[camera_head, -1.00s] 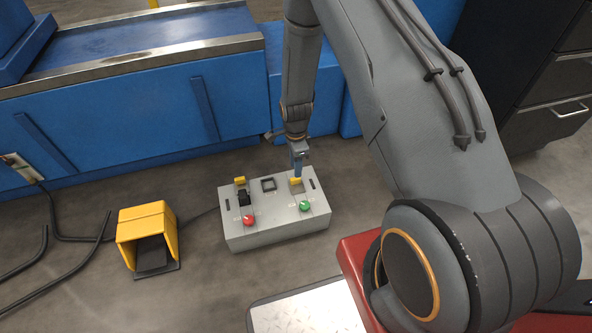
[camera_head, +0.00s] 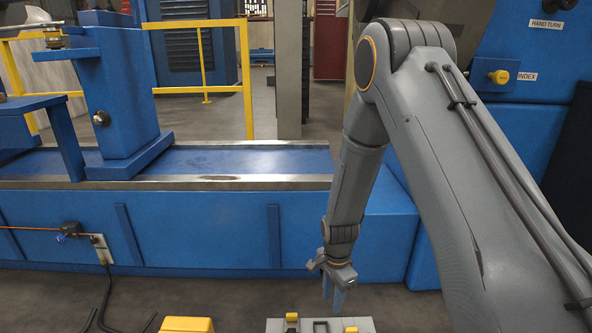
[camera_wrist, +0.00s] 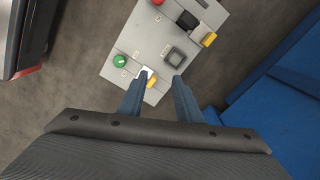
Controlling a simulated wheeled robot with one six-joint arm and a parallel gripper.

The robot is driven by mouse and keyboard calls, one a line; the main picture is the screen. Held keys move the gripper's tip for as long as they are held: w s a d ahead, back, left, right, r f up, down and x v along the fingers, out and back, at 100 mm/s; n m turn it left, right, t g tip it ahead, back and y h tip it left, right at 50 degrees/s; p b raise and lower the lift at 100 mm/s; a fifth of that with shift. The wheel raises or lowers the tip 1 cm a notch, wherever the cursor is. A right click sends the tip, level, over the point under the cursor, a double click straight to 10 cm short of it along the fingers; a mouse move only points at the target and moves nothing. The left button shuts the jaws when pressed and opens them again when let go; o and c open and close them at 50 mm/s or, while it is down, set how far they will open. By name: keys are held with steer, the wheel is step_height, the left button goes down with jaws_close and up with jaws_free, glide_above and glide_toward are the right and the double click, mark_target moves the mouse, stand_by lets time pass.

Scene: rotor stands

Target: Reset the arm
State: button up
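My gripper (camera_head: 333,297) hangs pointing down in the head view, above the control box (camera_head: 273,326). It is empty, and in the wrist view its two blue fingers (camera_wrist: 161,76) stand apart. The arm is bent, with its elbow high. The wrist view shows the grey control box (camera_wrist: 140,40) below the fingers. It carries a green button (camera_wrist: 120,61), part of a red button (camera_wrist: 158,2), a black square part (camera_wrist: 173,56), and yellow-tipped switches (camera_wrist: 209,39) and (camera_wrist: 152,82). In the head view only the box's back strip shows.
A long blue machine bed (camera_head: 170,232) runs behind the box. A yellow pedal housing (camera_head: 187,325) is cut off at the lower left, near black cables (camera_head: 105,285). Yellow railings (camera_head: 200,25) stand behind. A blue panel with a yellow knob (camera_head: 498,77) is at the right.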

steer(key=s+a+r+n, duration=0.5)
steer(key=s+r, duration=0.1)
steer(key=r, duration=0.2)
steer(key=s+a+r+n, duration=0.4)
steer(key=s+a+r, duration=0.1)
steer(key=a+r, duration=0.15)
steer(key=s+a+r+n, duration=0.1)
steer(key=s+r+n, duration=0.4)
steer(key=s, duration=0.4)
steer(key=s+r+n, duration=0.6)
steer(key=s, duration=0.3)
steer(key=d+r+m+p, duration=0.3)
steer(key=d+r+p, duration=0.7)
steer(key=r+p, duration=0.3)
steer(key=d+r+m+p, duration=0.4)
steer(key=d+r+p, duration=0.6)
steer(key=r+p, duration=0.3)
steer(key=shift+w+d+r+m+p, duration=0.25)
steer(key=shift+d+m+p, duration=0.1)
steer(key=shift+p, duration=0.9)
